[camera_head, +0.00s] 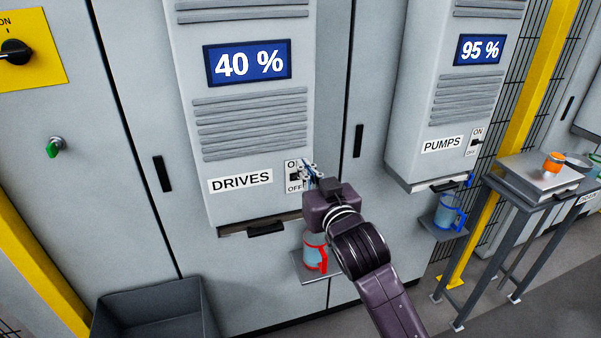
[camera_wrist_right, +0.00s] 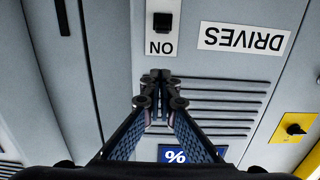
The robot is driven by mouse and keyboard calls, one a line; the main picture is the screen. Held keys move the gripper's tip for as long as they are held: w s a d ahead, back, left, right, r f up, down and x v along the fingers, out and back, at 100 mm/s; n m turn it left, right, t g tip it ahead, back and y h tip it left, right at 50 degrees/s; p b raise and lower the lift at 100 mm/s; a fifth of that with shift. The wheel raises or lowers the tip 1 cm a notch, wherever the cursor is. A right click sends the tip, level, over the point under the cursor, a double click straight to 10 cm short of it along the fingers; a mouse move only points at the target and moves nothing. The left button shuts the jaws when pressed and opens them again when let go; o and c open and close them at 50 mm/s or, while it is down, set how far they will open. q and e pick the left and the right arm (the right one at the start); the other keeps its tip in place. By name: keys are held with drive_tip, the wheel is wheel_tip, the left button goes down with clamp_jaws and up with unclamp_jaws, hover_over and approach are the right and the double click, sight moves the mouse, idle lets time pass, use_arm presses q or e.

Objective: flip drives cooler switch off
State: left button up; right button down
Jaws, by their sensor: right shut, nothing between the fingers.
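The drives cooler (camera_head: 252,120) is a pale grey cabinet unit with a blue display reading 40 % and a DRIVES label (camera_head: 240,181). Its switch (camera_head: 294,177) is a small black rocker on a white plate marked ON above and OFF below. The right gripper (camera_head: 309,169) is at the plate's right side and partly covers it. The upside-down wrist view shows the black switch (camera_wrist_right: 162,22) and its ON label, with the shut, empty fingertips (camera_wrist_right: 160,82) appearing just beyond that label. Contact and the rocker's position cannot be told. The left gripper is out of view.
A red-handled mug (camera_head: 315,254) stands on a small shelf below the cooler. A PUMPS cooler (camera_head: 455,100) with its own switch is at right, above a blue-handled mug (camera_head: 446,212). A dark open bin (camera_head: 155,300) is at lower left.

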sight(295, 153)
drive_tip(key=p+x, duration=0.1)
drive_tip(key=x, duration=0.4)
drive_tip(key=f, duration=0.1)
drive_tip(key=s+f, duration=0.1)
drive_tip(key=shift+d+f+p, duration=0.15)
drive_tip(key=shift+f+p, duration=0.15)
drive_tip(key=shift+p, duration=0.1)
drive_tip(key=shift+s+d+f, duration=0.1)
drive_tip(key=shift+s+f, duration=0.3)
drive_tip(key=shift+f, duration=0.15)
drive_tip(key=shift+w, duration=0.1)
drive_tip(key=shift+f, duration=0.1)
